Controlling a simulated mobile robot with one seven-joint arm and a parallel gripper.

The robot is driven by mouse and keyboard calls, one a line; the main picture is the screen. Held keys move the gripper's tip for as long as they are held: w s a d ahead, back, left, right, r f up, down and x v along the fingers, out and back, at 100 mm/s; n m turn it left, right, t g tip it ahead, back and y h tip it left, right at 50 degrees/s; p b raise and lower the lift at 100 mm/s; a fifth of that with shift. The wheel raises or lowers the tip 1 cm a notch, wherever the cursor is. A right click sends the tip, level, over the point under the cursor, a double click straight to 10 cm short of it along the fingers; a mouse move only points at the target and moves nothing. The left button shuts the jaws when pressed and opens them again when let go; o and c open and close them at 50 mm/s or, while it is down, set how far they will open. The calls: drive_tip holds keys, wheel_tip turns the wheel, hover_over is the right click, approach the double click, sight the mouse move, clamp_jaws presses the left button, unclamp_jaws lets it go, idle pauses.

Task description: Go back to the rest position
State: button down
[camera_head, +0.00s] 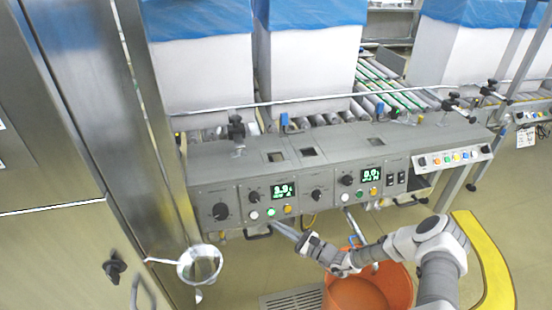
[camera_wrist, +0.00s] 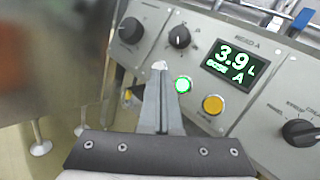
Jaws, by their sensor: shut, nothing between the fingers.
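My gripper (camera_wrist: 160,70) is shut and empty. In the wrist view its fingertips are in front of the control panel, just left of a lit green button (camera_wrist: 183,85). A yellow button (camera_wrist: 213,104), a black knob (camera_wrist: 179,37) and a display (camera_wrist: 234,62) reading 3.9 are close by. In the head view my gripper (camera_head: 274,224) is at the panel's lower front, below the left display (camera_head: 283,190). My arm reaches in from the lower right. I cannot tell whether the fingertips touch the panel.
An orange bucket (camera_head: 395,283) stands on the floor under my arm. A yellow curved guard (camera_head: 490,262) is at the right. A steel cabinet (camera_head: 60,255) with a strainer-like bowl (camera_head: 200,264) is at the left. White boxes with blue liners (camera_head: 309,65) stand on rollers behind the panel.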

drive_tip(key=shift+r, duration=0.1)
drive_tip(key=s+r+n+g+h, duration=0.3)
drive_tip(key=s+r+n+g, duration=0.25)
drive_tip(key=r+n, duration=0.4)
drive_tip(key=s+r+n+g+h, duration=0.2)
drive_tip(key=s+r+n+g, duration=0.35)
drive_tip(key=r, duration=0.75)
drive_tip(key=s+d+r+n+t+h, duration=0.3)
drive_tip(key=s+d+r+h, duration=0.2)
drive_tip(key=s+d+r, duration=0.4)
drive_tip(key=s+d+r+n+t+h, duration=0.35)
drive_tip(key=s+d+r+h, duration=0.25)
drive_tip(key=s+r, duration=0.5)
wheel_tip(320, 180, up, 18)
drive_tip(key=p, duration=1.9)
drive_tip(key=shift+s+r, duration=0.25)
